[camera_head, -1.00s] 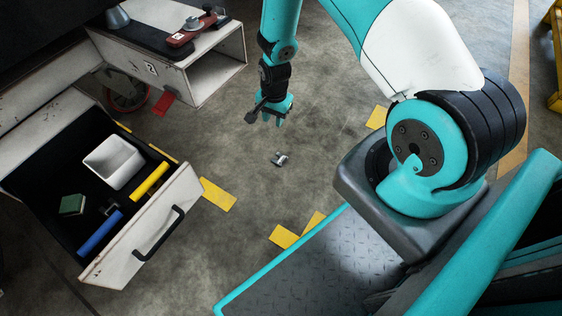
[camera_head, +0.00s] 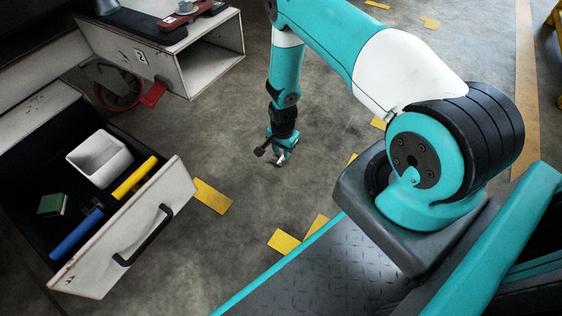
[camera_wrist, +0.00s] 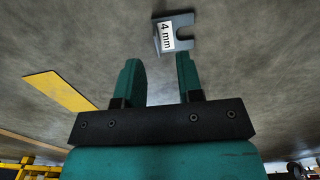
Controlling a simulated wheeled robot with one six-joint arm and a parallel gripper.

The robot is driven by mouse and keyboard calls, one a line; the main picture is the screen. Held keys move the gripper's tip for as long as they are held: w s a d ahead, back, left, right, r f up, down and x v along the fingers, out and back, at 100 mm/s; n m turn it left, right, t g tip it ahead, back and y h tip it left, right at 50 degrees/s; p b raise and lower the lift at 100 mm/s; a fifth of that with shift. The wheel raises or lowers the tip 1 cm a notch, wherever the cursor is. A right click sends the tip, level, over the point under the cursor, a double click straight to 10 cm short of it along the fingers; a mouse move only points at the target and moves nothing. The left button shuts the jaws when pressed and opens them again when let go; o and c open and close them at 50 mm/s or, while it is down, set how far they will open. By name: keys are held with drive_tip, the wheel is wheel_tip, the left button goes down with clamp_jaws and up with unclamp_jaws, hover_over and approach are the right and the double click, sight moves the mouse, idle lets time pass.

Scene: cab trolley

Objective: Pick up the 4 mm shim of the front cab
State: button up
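The shim (camera_wrist: 173,34) is a small grey notched plate with a white "4 mm" label. In the wrist view it appears just beyond my fingertips, nearer the right finger, with its notch facing right. In the head view the shim (camera_head: 279,162) is a small grey piece at floor level, partly hidden by my gripper (camera_head: 281,152). My gripper (camera_wrist: 158,60) is open, with a clear gap between its two teal fingers and nothing in it. Whether a finger touches the shim cannot be told.
An open drawer (camera_head: 180,191) at left holds a white bin (camera_head: 100,158), a yellow cylinder (camera_head: 134,177), a blue cylinder (camera_head: 75,236) and a green block (camera_head: 52,204). A white cab body (camera_head: 200,60) stands behind. Yellow floor marks (camera_head: 212,196) lie flat; the floor around the shim is clear.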

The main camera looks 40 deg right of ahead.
sight(279, 158)
drive_tip(key=f+b, duration=0.4)
drive_tip(key=f, duration=0.1)
drive_tip(key=shift+s+d+f, duration=0.1)
drive_tip(key=shift+s+d, duration=0.05)
drive_tip(key=shift+d, duration=0.05)
clamp_jaws()
